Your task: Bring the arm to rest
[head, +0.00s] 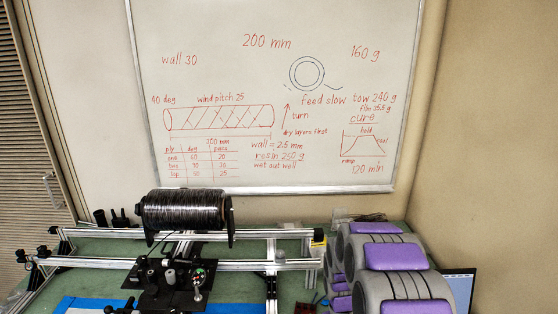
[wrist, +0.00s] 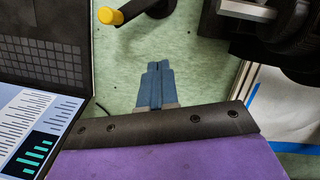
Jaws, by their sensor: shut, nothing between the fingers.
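My gripper (wrist: 158,68) shows in the wrist view, its two blue fingers together with nothing between them. It is over the green tabletop (wrist: 190,60), and I cannot tell how far above. In the head view my grey and purple arm is folded at the lower right. The gripper's fingers are hidden there.
A winding rig with a black tow spool (head: 185,211) on an aluminium frame (head: 275,264) fills the left of the bench. A laptop (wrist: 45,60) lies close left of my gripper, and a yellow-ended object (wrist: 111,16) is ahead. A whiteboard (head: 275,90) hangs behind.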

